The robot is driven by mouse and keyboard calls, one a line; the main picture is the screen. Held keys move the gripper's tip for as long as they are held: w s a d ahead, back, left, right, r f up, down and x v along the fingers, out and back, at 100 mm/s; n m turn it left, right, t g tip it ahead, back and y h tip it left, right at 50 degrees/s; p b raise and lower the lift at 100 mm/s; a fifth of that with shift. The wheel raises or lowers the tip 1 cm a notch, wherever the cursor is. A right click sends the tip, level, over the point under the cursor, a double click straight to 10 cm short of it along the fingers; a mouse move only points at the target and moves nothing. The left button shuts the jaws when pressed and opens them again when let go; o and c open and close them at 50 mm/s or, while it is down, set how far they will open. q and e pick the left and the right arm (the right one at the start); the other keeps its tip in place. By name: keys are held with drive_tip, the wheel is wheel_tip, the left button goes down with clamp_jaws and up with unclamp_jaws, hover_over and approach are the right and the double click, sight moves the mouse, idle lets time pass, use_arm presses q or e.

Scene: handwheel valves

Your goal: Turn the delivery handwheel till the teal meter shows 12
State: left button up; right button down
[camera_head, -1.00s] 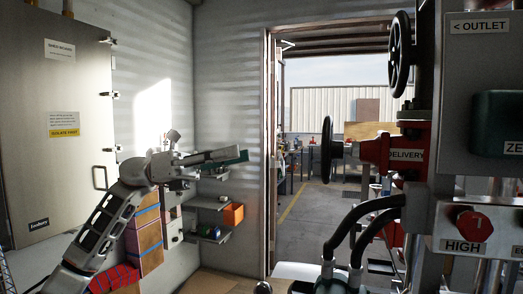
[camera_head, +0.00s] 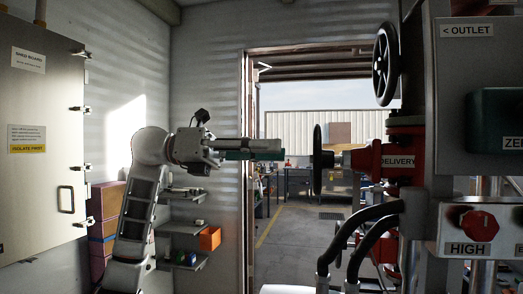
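The delivery handwheel (camera_head: 318,160) is dark and seen nearly edge-on. It sits on the left end of a red valve body (camera_head: 370,161) marked DELIVERY. My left gripper (camera_head: 282,150) comes from the left at about the wheel's height and points at it, with a gap between them in the picture. Its grey and teal fingers are seen side-on and overlap, so their opening is unclear. A teal box (camera_head: 494,112) at the right edge is cut off; no meter reading shows. My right gripper is not in view.
A second dark handwheel (camera_head: 385,64) stands above the valve. A grey panel (camera_head: 448,229) with a red HIGH knob (camera_head: 478,224) is at right. Dark hoses (camera_head: 360,235) run below the valve. Shelves with an orange bin (camera_head: 209,239) stand behind my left arm.

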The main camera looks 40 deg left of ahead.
use_arm(q)
drive_tip(key=p+x, duration=0.1)
drive_tip(key=x, duration=0.6)
drive_tip(key=shift+w+d+p, duration=0.2)
drive_tip(key=shift+d+p, duration=0.15)
clamp_jaws()
